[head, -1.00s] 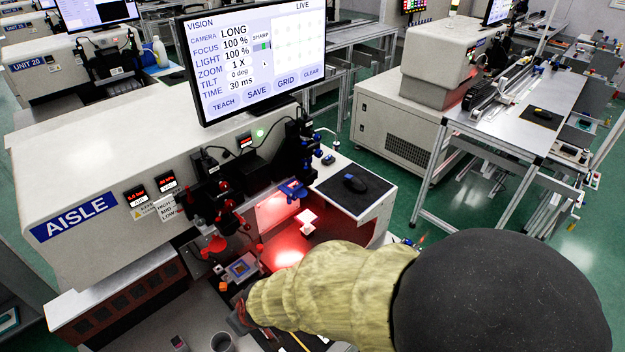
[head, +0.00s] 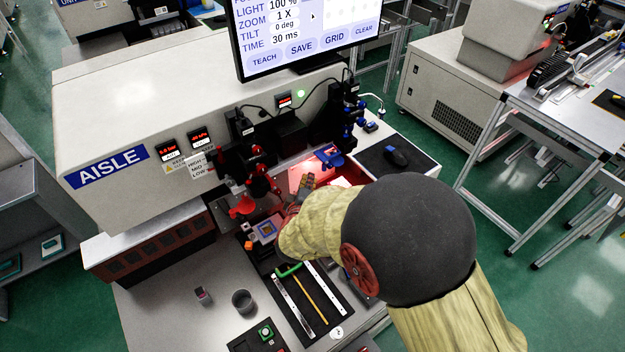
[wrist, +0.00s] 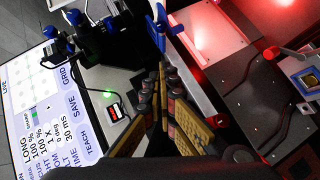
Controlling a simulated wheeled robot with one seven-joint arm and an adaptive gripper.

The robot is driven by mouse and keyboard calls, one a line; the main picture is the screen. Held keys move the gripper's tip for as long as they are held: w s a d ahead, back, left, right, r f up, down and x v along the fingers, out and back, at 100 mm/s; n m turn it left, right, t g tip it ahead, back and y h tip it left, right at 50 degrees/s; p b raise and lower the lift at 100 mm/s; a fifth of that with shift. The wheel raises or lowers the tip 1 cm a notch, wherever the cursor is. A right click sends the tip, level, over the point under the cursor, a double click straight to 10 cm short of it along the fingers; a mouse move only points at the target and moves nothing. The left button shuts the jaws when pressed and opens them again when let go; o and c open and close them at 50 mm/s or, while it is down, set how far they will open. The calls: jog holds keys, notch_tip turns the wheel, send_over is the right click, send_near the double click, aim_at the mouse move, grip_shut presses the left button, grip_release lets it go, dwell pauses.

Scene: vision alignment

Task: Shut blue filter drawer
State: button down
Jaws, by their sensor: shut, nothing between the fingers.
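The blue filter drawer appears to be the blue flat part (head: 329,156) at the right of the optics, above the red-lit bay in the head view. In the wrist view a blue part (wrist: 176,24) lies just beyond my fingertips, by the white panel. How far the drawer sticks out cannot be told. My gripper (wrist: 164,72) is shut and empty, its fingertips pointing toward the blue part with a small gap in the picture. In the head view my gripper (head: 305,187) is below and left of the blue part, partly hidden by my sleeved arm.
Red knobs and a red cup (head: 243,207) hang left of my gripper. Blue knobs (head: 349,130) stand behind the blue part. The monitor (head: 305,35) is above. A tool tray (head: 306,300) and grey cup (head: 243,301) are in front.

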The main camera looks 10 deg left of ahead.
jog(key=w+d+f+b, duration=0.1)
jog(key=w+f, duration=0.3)
jog(key=w, duration=0.5)
jog(key=shift+w+d, duration=0.25)
jog(key=shift+d, duration=0.05)
jog(key=shift+f, duration=0.1)
jog(key=w+d, duration=0.4)
jog(key=w, duration=0.1)
jog(key=shift+w+d, duration=0.1)
jog(key=shift+d, duration=0.15)
